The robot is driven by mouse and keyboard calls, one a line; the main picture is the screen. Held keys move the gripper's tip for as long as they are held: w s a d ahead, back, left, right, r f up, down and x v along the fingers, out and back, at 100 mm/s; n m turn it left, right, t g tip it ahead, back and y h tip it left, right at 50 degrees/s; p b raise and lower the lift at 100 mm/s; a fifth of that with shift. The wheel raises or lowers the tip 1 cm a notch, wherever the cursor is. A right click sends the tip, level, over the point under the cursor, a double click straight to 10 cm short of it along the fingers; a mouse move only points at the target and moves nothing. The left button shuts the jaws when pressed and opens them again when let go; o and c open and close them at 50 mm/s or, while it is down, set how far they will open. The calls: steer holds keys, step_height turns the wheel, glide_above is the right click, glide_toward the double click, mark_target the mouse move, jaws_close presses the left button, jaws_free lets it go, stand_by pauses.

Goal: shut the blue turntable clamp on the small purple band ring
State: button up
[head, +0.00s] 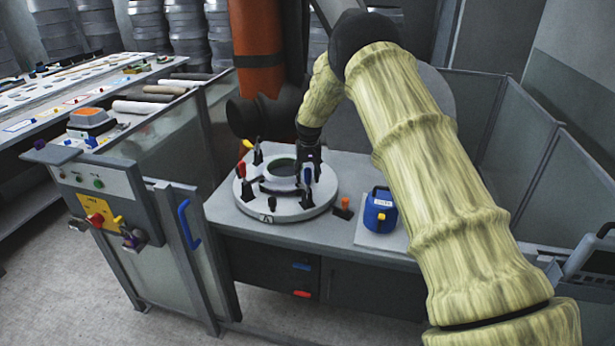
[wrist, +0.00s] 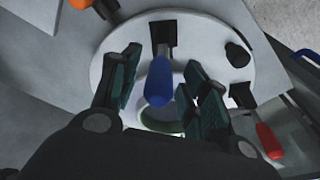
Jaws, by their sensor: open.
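The blue-handled clamp (head: 307,177) stands at the right side of the round grey turntable (head: 290,214). In the wrist view its blue handle (wrist: 159,82) points up toward the camera, between the two fingers. My gripper (wrist: 163,88) is open around the handle, with a gap visible on the left; contact on the right is unclear. In the head view my gripper (head: 309,160) is over the clamp. A pale ring with a green inside (wrist: 147,120) lies at the turntable's middle, partly hidden by the handle and fingers. I cannot make out a purple band on it.
A red-handled clamp (head: 241,170) and a yellow-handled clamp (head: 248,145) stand on the turntable's left side. A black knob (wrist: 237,55) shows near the blue clamp. An orange-topped piece (head: 344,205) and a blue container (head: 380,212) stand to the right. Glass screens flank the table.

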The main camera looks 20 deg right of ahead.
step_height(320, 180, up, 11)
steer(key=s, duration=0.2)
steer(key=shift+a, duration=0.3)
steer(key=shift+f, duration=0.15)
